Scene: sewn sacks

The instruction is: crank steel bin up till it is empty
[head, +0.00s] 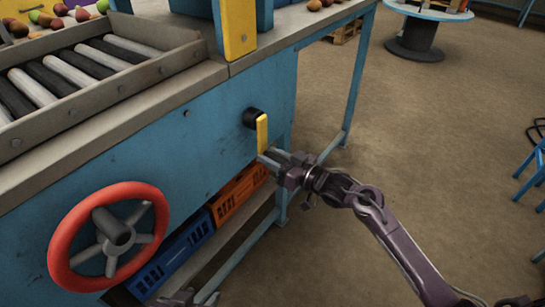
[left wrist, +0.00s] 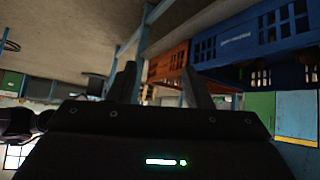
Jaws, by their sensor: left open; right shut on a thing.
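A yellow crank lever (head: 262,134) hangs down from a black hub (head: 252,117) on the blue bench front in the head view. My right gripper (head: 268,158) is shut on the lever's lower end, and its fingers partly hide that end. A red handwheel (head: 152,203) with grey spokes sits at the lower left of the same panel; nothing is gripping it. My left gripper (head: 187,299) is low at the bottom edge of the head view, mostly cut off. In the left wrist view its two fingers (left wrist: 160,85) stand apart with nothing between them. I cannot make out a steel bin.
A roller conveyor (head: 78,73) tops the bench, with several fruits (head: 60,10) behind. Blue (head: 172,260) and orange (head: 238,192) crates stand under the bench; the blue one also shows in the left wrist view (left wrist: 235,43). Floor (head: 425,130) to the right is mostly clear.

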